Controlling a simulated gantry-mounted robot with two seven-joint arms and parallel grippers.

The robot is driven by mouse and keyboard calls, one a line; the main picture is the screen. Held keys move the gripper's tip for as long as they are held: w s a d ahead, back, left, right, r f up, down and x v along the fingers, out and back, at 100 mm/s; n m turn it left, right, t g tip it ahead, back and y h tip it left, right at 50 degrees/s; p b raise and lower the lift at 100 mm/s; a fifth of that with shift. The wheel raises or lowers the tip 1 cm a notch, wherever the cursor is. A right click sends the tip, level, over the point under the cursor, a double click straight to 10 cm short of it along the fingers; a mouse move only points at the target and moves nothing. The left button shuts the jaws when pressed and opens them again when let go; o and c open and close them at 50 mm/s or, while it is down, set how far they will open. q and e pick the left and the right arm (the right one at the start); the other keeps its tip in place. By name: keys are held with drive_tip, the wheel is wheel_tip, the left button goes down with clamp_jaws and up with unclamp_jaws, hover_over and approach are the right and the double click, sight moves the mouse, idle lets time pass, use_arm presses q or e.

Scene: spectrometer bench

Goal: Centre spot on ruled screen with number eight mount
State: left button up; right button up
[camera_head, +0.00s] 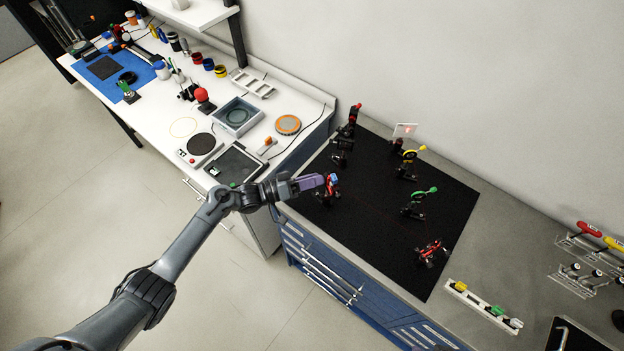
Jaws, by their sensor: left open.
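The ruled screen (405,130) is a small pale card standing at the back of the black breadboard (378,215). A reddish mark shows on it, too small to place against the rulings. My left gripper (328,182) is open at the board's left edge. It is right at a red and black mount (330,194), which it partly hides; I cannot tell whether they touch. Another red and black mount (432,252) stands near the front right of the board. No mount numbers are readable, so I cannot tell which is number eight. My right gripper is not in view.
Also on the board are a yellow-ringed mount (412,154), a green-topped mount (422,192), a black mount (342,148) and a red-topped device (354,113). A white rack (484,308) lies to the right. The cluttered white bench (165,120) is at left.

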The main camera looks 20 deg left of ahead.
use_arm(q)
drive_tip(key=b+v, duration=0.1)
drive_tip(key=v, duration=0.9)
drive_tip(key=shift+s+a, duration=0.25)
drive_tip(key=shift+a, duration=0.05)
